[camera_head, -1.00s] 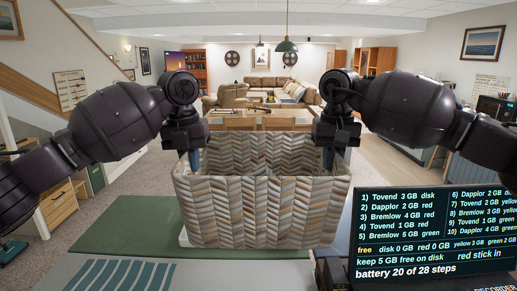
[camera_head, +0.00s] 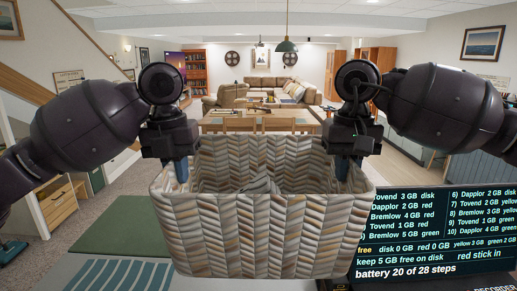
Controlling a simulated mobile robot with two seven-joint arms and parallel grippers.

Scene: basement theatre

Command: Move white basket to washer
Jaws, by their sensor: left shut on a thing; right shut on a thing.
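A basket (camera_head: 265,235) with a white, grey and tan chevron pattern fills the lower middle of the view, upright with its open top towards me. Something grey (camera_head: 262,186) shows inside it, too hidden to name. My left gripper (camera_head: 181,172) is shut on the basket's left rim. My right gripper (camera_head: 342,170) is shut on its right rim. The fingertips are partly hidden by the rim. No washer is in view.
A dark screen with text (camera_head: 430,240) stands at the lower right, partly covered by the basket. A green mat (camera_head: 125,228) and a striped surface (camera_head: 110,275) lie at the lower left. A wooden table (camera_head: 262,122) and sofas (camera_head: 275,88) are farther back.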

